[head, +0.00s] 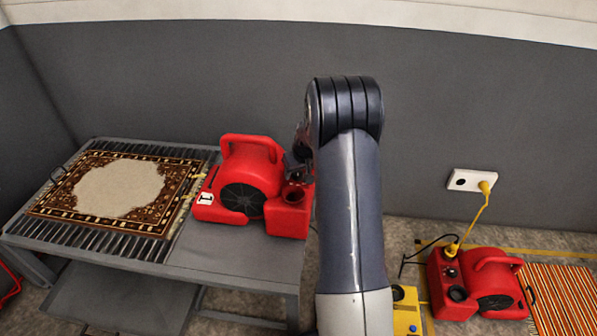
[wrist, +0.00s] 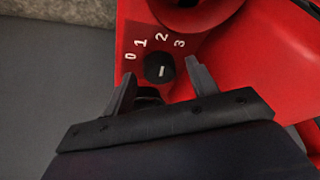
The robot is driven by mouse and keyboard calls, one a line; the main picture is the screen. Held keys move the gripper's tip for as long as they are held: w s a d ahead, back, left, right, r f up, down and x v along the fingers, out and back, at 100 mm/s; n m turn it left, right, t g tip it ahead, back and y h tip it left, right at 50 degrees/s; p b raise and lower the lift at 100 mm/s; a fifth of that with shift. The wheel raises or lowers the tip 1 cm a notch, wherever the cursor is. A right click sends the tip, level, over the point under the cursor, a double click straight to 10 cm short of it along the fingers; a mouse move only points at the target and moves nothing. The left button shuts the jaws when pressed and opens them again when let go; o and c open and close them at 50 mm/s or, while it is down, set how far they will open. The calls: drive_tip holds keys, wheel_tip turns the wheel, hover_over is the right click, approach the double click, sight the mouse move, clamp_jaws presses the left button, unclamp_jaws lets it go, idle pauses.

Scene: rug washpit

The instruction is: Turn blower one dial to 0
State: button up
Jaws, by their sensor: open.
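Blower one (head: 250,172) is a red blower with a "1" label, standing on the right part of a grey table. In the wrist view its dial (wrist: 159,68) is a small round black knob on the red panel (wrist: 215,75). Numbers 0, 1, 2 and 3 run in an arc above it. A short white mark on the knob stands about upright, seemingly toward the 2. My gripper (wrist: 160,72) is open, one finger on each side of the dial, with gaps showing. In the head view my arm hides most of the gripper.
A patterned rug (head: 65,190) lies on the slatted left part of the table (head: 245,265). A second red blower (head: 465,280) stands on the floor at right, its yellow cord running to a wall socket (head: 462,180). An orange striped rug (head: 565,300) lies beside it.

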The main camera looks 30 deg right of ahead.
drive_tip(key=c, duration=1)
drive_tip(key=shift+o, duration=0.2)
drive_tip(key=shift+f+n+b, duration=0.1)
drive_tip(key=shift+n+b, duration=0.2)
drive_tip(key=shift+b, duration=0.1)
drive_tip(key=shift+d+f+n+y+b, duration=0.1)
drive_tip(key=shift+n+y+b, duration=0.5)
drive_tip(key=shift+n+b, duration=0.3)
drive_tip(key=n, duration=0.2)
drive_tip(key=n+y+b, duration=0.1)
drive_tip(key=n, duration=0.1)
drive_tip(key=shift+d+n+g+y, duration=0.1)
drive_tip(key=shift+n+g+y, duration=0.2)
drive_tip(key=shift+n+g, duration=0.1)
drive_tip(key=n, duration=0.2)
drive_tip(key=n+g+y, duration=0.1)
drive_tip(key=n, duration=0.1)
drive_tip(key=shift+w+r, duration=0.15)
drive_tip(key=shift+r, duration=0.05)
drive_tip(key=n+g, duration=0.1)
drive_tip(key=n, duration=0.1)
drive_tip(key=n+p, duration=0.1)
drive_tip(key=n, duration=0.1)
drive_tip(key=shift+d+g+y, duration=0.1)
drive_tip(key=shift+g+y, duration=0.3)
drive_tip(key=shift+n+p, duration=0.3)
drive_tip(key=shift+n, duration=0.1)
